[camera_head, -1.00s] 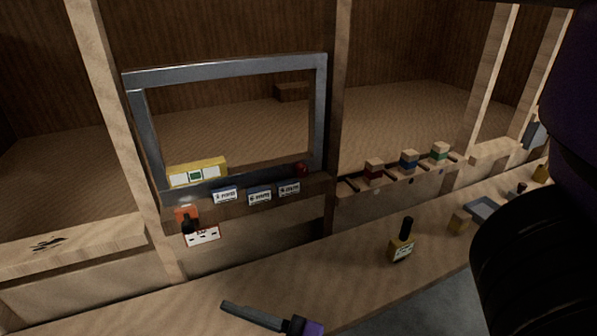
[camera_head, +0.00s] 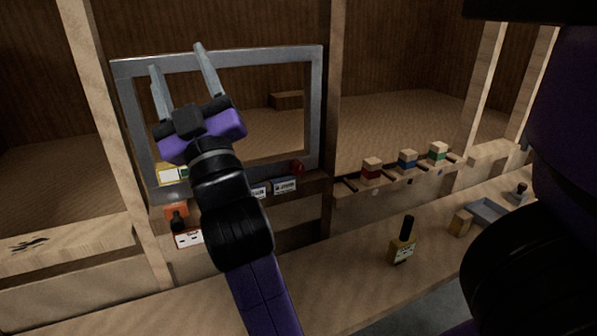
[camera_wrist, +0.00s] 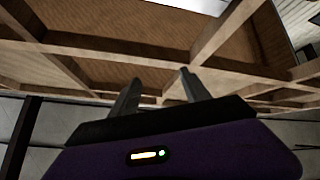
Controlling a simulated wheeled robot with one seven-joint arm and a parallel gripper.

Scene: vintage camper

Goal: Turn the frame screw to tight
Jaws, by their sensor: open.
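A grey metal window frame (camera_head: 315,110) stands upright in the wooden wall opening. A small dark red knob (camera_head: 298,168) sits at its lower right corner; I cannot tell whether it is the frame screw or how far it is turned. My gripper (camera_head: 178,59) is open and empty, its fingers pointing up in front of the frame's upper left part, left of and above the red knob. My arm hides part of the frame's lower bar. In the wrist view, my gripper (camera_wrist: 160,77) has nothing between its fingers, with wooden framing beyond; no knob shows there.
A yellow level-like block (camera_head: 168,175) is partly hidden behind my gripper. Labels line the sill, including one at right (camera_head: 285,185). Several coloured blocks stand on a right shelf (camera_head: 385,182).

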